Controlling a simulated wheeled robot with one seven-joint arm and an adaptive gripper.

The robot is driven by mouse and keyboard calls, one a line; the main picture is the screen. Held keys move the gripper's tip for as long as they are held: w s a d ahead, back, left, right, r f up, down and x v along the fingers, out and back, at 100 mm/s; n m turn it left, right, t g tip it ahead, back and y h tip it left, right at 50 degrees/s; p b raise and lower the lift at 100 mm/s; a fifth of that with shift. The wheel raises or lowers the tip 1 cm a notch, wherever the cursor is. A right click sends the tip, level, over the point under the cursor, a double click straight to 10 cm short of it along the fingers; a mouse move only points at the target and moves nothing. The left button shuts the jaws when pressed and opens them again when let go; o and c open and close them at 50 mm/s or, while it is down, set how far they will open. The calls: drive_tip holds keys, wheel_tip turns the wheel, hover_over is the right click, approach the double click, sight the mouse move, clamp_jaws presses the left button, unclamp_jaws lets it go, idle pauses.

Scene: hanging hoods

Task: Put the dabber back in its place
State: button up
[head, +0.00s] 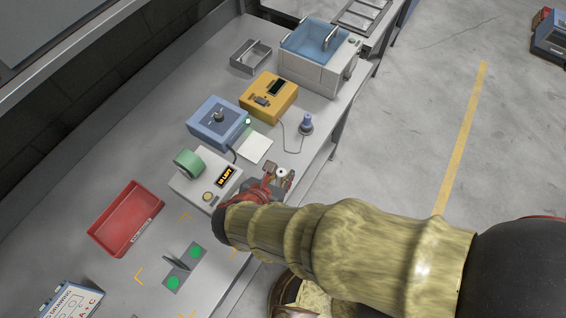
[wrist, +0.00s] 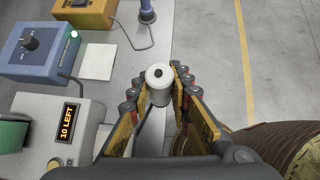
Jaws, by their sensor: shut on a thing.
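The dabber appears to be the white cylinder with a small black tip (wrist: 159,78) in the wrist view. My gripper (wrist: 160,92) is shut on it, with a finger on its left and right sides. In the head view my gripper (head: 279,178) is near the bench's front edge, right of the grey dispenser, and the white end of the held piece (head: 282,173) shows between the fingers. I cannot tell which spot is the dabber's place.
The grey dispenser (head: 205,181) reads "10 LEFT" and carries a green roll. A blue box with a knob (head: 217,120), a white pad (head: 255,148), a yellow box (head: 268,98) and a blue-topped corded piece (head: 306,124) stand nearby. A red tray (head: 126,219) lies left.

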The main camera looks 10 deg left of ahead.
drive_tip(key=shift+s+r, duration=0.25)
drive_tip(key=shift+s, duration=0.55)
drive_tip(key=w+f+b, duration=0.1)
drive_tip(key=w+f, duration=0.2)
drive_tip(key=w, duration=0.1)
drive_tip(key=w+a+f+b, duration=0.1)
drive_tip(key=w+f, duration=0.2)
drive_tip(key=w, duration=0.1)
drive_tip(key=w+f+b, duration=0.1)
drive_tip(key=w+f, duration=0.2)
drive_tip(key=w, duration=0.2)
drive_tip(key=shift+a+f, duration=0.1)
drive_tip(key=shift+a, duration=0.15)
drive_tip(key=shift+w+f+b, duration=0.15)
drive_tip(key=shift+f+b, duration=0.05)
drive_tip(key=shift+b, duration=0.15)
drive_tip(key=shift+w+f+b, duration=0.2)
drive_tip(key=shift+f+b, duration=0.4)
drive_tip(key=shift+f, duration=1.1)
drive_tip(key=shift+f, duration=0.1)
drive_tip(key=o, duration=0.9)
